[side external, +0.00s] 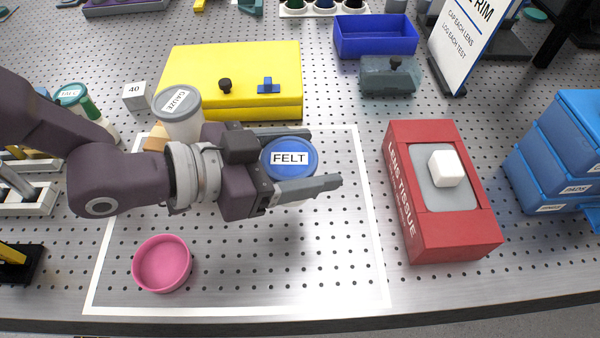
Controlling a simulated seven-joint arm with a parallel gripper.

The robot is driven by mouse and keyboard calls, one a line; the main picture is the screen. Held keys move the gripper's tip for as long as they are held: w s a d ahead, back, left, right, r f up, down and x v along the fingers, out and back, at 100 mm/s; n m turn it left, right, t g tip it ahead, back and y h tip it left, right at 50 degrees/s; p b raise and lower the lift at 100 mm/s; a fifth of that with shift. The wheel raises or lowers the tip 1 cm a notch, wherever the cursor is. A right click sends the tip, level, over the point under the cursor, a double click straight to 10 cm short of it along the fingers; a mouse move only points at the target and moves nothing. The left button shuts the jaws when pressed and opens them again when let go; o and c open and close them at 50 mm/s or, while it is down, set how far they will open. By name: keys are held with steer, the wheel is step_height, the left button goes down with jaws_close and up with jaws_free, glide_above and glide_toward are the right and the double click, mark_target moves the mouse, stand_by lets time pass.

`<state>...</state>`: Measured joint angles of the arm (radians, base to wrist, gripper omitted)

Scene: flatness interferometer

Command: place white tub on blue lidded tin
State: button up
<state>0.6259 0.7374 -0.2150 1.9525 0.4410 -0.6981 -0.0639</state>
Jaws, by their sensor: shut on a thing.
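My gripper (318,158) reaches in from the left, level, with one finger on the far side and one on the near side of a round container with a blue lid labelled FELT (290,158). It is shut on this container. No other white tub is clearly visible.
A pink bowl (162,264) sits at the front left inside a white outline. A red LENS TISSUE box (402,190) stands at the right, a yellow case (190,75) behind. Blue drawers (570,150) are far right. The outlined board's front right is clear.

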steer(key=r, duration=1)
steer(key=shift+w+a+r, duration=0.3)
steer(key=shift+w+r, duration=0.1)
steer(key=w+a+n+t+y, duration=0.3)
steer(key=w+a+n+t, duration=0.1)
steer(key=w+a, duration=1.05)
steer(key=w+a+n+t+y, duration=0.1)
steer(key=w+a+n+y, duration=0.1)
steer(key=w+a, duration=0.6)
steer(key=w+a+n+t+y, duration=0.2)
steer(key=w+a, duration=0.4)
steer(key=a, duration=0.4)
steer(key=w+a+n+y, duration=0.2)
steer(key=a+n+y, duration=0.45)
steer(key=a, duration=2.65)
steer(key=shift+m+t, duration=0.25)
steer(key=shift+t, duration=0.25)
steer(key=f, duration=1.5)
steer(key=shift+d+f, duration=0.1)
steer(key=shift+d, duration=0.25)
steer(key=shift+f, duration=0.1)
steer(key=o, duration=1.4)
steer(key=shift+c, duration=0.2)
